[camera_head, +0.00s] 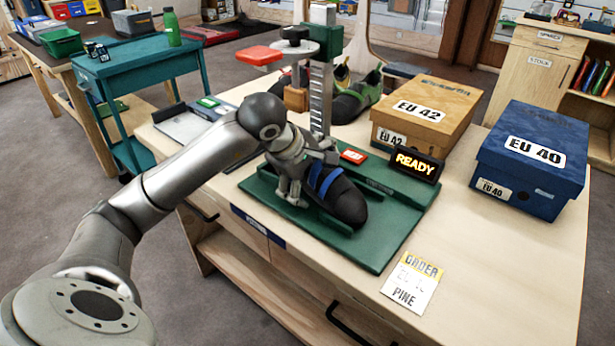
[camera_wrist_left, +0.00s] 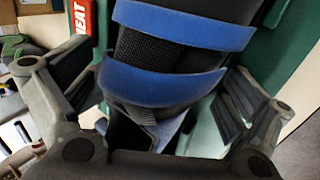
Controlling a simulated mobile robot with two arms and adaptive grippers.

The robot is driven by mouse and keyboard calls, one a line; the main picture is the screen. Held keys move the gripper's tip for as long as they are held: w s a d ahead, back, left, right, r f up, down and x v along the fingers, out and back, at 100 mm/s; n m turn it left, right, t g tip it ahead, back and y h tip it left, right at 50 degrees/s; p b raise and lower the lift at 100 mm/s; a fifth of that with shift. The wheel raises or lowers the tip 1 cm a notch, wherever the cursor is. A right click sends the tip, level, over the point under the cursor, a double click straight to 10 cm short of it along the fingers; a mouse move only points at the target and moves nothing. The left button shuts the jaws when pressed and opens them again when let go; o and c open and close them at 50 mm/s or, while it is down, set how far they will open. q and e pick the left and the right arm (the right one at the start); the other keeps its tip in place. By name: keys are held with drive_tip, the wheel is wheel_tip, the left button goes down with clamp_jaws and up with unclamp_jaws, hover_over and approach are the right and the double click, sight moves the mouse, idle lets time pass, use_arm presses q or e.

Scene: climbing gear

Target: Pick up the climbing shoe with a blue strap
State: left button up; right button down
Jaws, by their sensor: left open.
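The black climbing shoe with blue straps (camera_head: 345,200) lies on the green base of a measuring device (camera_head: 395,243) on the workbench. My left gripper (camera_head: 293,188) is at the shoe's rear end, with its fingers around it. In the left wrist view the shoe (camera_wrist_left: 175,55) with two blue bands lies ahead between the open fingers of my left gripper (camera_wrist_left: 170,110). A gap shows between the shoe and the right finger. Part of the shoe's heel is hidden by the gripper in the head view. My right gripper is not in view.
The device's upright column (camera_head: 322,95) stands just behind my gripper. A READY display (camera_head: 416,164), a box marked EU 42 (camera_head: 425,112) and a blue EU 40 box (camera_head: 530,160) stand to the right. Other shoes (camera_head: 352,100) are behind. An order card (camera_head: 412,282) lies in front.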

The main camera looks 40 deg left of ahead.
use_arm(q)
drive_tip(key=shift+c, duration=0.3)
drive_tip(key=c, duration=1.1)
